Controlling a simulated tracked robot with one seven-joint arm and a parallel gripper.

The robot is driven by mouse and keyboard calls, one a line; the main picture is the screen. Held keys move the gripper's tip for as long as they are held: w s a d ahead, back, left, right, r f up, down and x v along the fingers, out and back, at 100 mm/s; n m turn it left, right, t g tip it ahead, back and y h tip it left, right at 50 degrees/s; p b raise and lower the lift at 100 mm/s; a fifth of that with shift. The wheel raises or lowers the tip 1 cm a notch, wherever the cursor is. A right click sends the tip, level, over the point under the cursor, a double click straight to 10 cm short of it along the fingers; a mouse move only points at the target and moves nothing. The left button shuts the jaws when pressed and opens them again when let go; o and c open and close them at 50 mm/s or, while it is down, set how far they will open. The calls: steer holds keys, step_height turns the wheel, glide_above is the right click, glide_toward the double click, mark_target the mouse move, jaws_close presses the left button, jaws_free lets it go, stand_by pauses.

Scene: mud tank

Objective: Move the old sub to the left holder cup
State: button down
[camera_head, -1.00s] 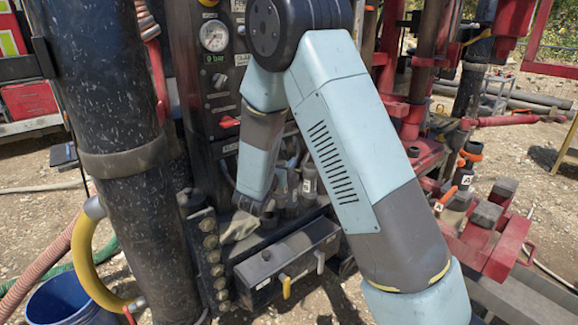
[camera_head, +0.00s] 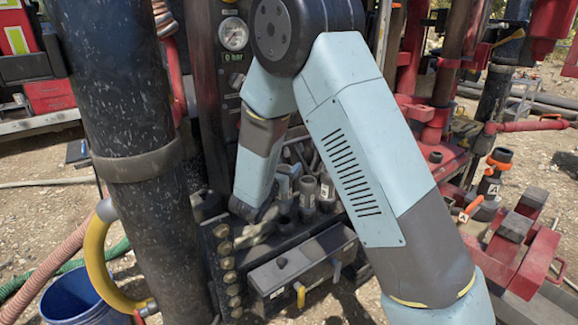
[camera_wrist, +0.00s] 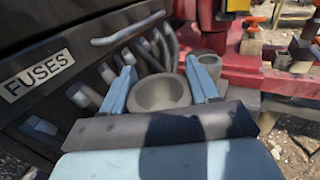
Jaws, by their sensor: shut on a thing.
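In the wrist view the two light-blue fingers of my gripper (camera_wrist: 160,82) stand on either side of a grey, hollow round piece, the old sub (camera_wrist: 160,94). They are shut on it, and its open top faces the camera. A second grey hollow cylinder (camera_wrist: 211,63) stands just beyond the right finger. In the head view my gripper (camera_head: 286,181) is low behind my forearm, and the held sub is mostly hidden there. Grey upright cylinders (camera_head: 327,189) stand beside it. I cannot tell which opening is the left holder cup.
A black panel with a "FUSES" label (camera_wrist: 37,76) and a bent grey handle (camera_wrist: 128,29) lie close on the left. Red machinery (camera_wrist: 262,68) is on the right.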

steer(key=shift+f, duration=3.9)
steer(key=shift+c, duration=0.9)
jaws_free()
steer(key=shift+f, duration=0.1)
steer(key=shift+s, duration=0.1)
steer(key=v, duration=1.1)
steer(key=shift+s+a, duration=0.15)
steer(key=shift+s, duration=0.2)
